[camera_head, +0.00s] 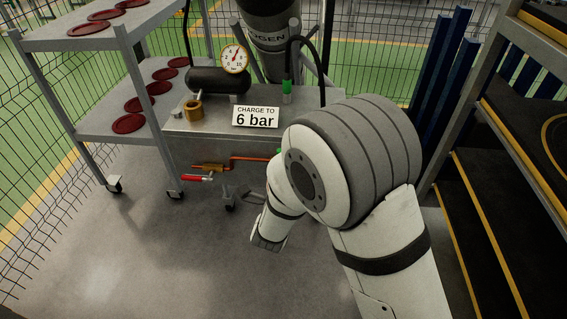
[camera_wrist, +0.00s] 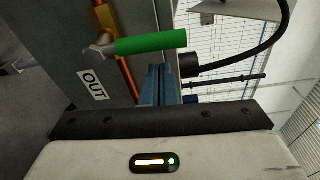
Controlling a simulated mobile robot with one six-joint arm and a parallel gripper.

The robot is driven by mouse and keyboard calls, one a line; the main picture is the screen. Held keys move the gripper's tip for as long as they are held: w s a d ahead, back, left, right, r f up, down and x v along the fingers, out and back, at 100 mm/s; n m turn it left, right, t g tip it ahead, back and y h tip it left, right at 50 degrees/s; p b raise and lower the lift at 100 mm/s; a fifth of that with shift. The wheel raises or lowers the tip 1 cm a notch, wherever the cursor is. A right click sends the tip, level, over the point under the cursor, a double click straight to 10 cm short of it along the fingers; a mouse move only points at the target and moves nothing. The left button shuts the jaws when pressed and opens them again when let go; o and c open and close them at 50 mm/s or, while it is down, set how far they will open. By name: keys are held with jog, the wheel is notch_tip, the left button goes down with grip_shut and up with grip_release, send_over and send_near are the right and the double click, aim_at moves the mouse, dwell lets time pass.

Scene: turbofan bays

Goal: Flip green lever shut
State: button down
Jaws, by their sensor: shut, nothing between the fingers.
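The green lever (camera_wrist: 150,43) shows in the wrist view as a green cylindrical handle. It runs right from a metal valve joint (camera_wrist: 101,47) on a grey panel, across the line of the copper pipe. My gripper (camera_wrist: 162,70) is shut and empty, its blue-grey fingers just below the handle in the picture. I cannot tell whether they touch it. In the head view only a small green piece (camera_head: 279,151) shows beside my arm, which hides most of that spot; my gripper cannot be made out there.
An "OUT" label (camera_wrist: 93,85) is beside the copper pipe (camera_wrist: 127,80). In the head view a red lever (camera_head: 197,178) sits left on the pipework. A gauge (camera_head: 235,58) and a "6 bar" sign (camera_head: 256,117) stand on the cart. A shelf rack (camera_head: 500,150) is at right.

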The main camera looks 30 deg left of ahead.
jog(key=d+p+v, duration=0.1)
jog(key=d+v, duration=0.1)
jog(key=v, duration=0.7)
jog(key=shift+w, duration=0.25)
jog(key=shift+f, duration=0.15)
